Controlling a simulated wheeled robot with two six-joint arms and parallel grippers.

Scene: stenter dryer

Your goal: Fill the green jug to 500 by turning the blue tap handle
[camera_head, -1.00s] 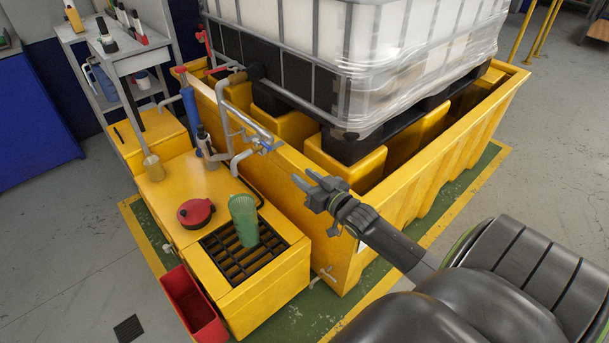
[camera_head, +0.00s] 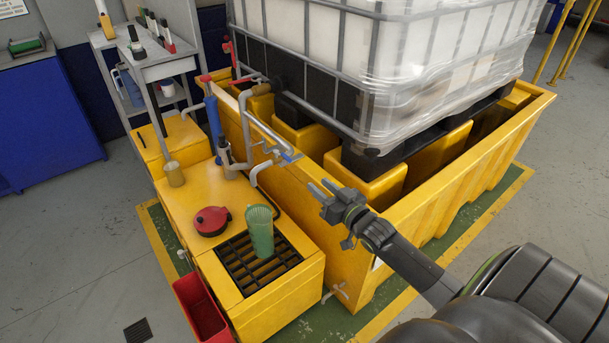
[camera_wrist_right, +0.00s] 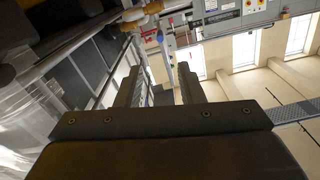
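The green jug (camera_head: 261,231) stands upright on the black grate (camera_head: 240,268) of the yellow cabinet. The blue tap handle (camera_head: 290,155) sits on the grey pipe above and behind the jug; the pipe's bent spout (camera_head: 257,172) points down, up and left of the jug. My right gripper (camera_head: 322,191) is in the air to the right of the jug and just below and right of the handle. Its two fingers are apart with nothing between them; they also show apart in the right wrist view (camera_wrist_right: 160,88). The jug's fill level cannot be read. My left gripper is not in view.
The yellow containment basin (camera_head: 440,212) with the wrapped white tank (camera_head: 420,45) fills the space behind. A blue cylinder (camera_head: 213,122) stands by the pipes.

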